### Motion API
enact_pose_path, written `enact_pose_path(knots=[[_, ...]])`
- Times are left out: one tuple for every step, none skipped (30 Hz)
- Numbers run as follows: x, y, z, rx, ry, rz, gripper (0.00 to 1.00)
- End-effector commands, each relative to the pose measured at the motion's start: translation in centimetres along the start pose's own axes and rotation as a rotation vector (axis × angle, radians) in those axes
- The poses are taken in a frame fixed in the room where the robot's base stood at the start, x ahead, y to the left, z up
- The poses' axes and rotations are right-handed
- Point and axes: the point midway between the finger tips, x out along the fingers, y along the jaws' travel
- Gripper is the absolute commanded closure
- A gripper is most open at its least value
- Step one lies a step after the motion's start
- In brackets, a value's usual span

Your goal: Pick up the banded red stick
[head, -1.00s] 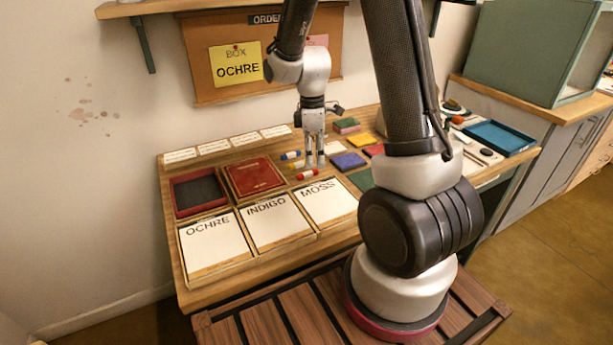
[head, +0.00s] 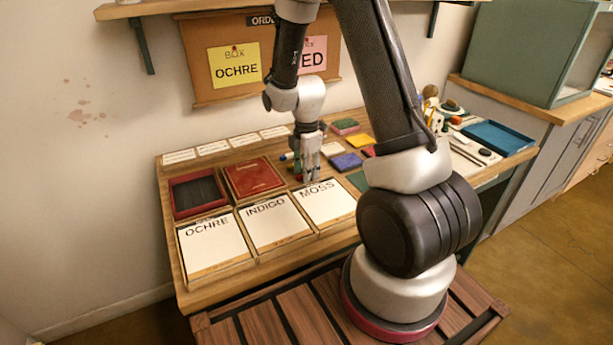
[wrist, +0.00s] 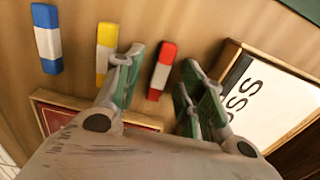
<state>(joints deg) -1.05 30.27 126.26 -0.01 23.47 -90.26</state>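The banded red stick (wrist: 162,70), red at both ends with a pale band in the middle, lies on the table in the wrist view. My gripper (wrist: 158,82) is open, with its green-padded fingers on either side of the stick and clear space between it and each finger. In the head view my gripper (head: 307,178) is low over the table just behind the MOSS card, and it largely hides the red stick. A banded yellow stick (wrist: 106,52) lies left of the gripper, close to its left finger. A banded blue stick (wrist: 46,38) lies farther left.
White cards marked OCHRE (head: 216,247), INDIGO (head: 271,222) and MOSS (head: 327,202) line the table front. A red box (head: 254,178) and an open dark-lined tray (head: 199,193) are at left. Yellow (head: 359,141) and blue (head: 347,161) blocks lie right of the gripper.

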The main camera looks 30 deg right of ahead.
Motion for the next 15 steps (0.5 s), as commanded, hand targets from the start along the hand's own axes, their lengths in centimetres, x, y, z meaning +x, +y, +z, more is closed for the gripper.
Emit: enact_pose_path(knots=[[0.08, 0.0, 0.0, 0.0, 0.0, 0.0, 0.61], [0.07, 0.01, 0.0, 0.0, 0.0, 0.001, 0.61], [0.06, 0.01, 0.0, 0.0, 0.0, 0.001, 0.61], [0.05, 0.01, 0.0, 0.0, 0.0, 0.001, 0.61], [0.04, 0.01, 0.0, 0.0, 0.0, 0.001, 0.61], [0.04, 0.0, 0.0, 0.0, 0.0, 0.0, 0.64], [0.04, 0.0, 0.0, 0.0, 0.0, 0.0, 0.7], [0.03, 0.0, 0.0, 0.0, 0.0, 0.0, 0.75], [0.03, 0.0, 0.0, 0.0, 0.0, 0.0, 0.83], [0.03, 0.0, 0.0, 0.0, 0.0, 0.0, 0.88], [0.02, 0.0, 0.0, 0.0, 0.0, 0.0, 0.94], [0.02, 0.0, 0.0, 0.001, 0.0, 0.0, 1.0], [0.02, 0.0, 0.0, 0.0, 0.0, 0.0, 1.0], [0.02, 0.0, 0.0, 0.0, 0.0, 0.0, 1.0], [0.01, 0.0, 0.0, 0.0, 0.0, 0.0, 1.0]])
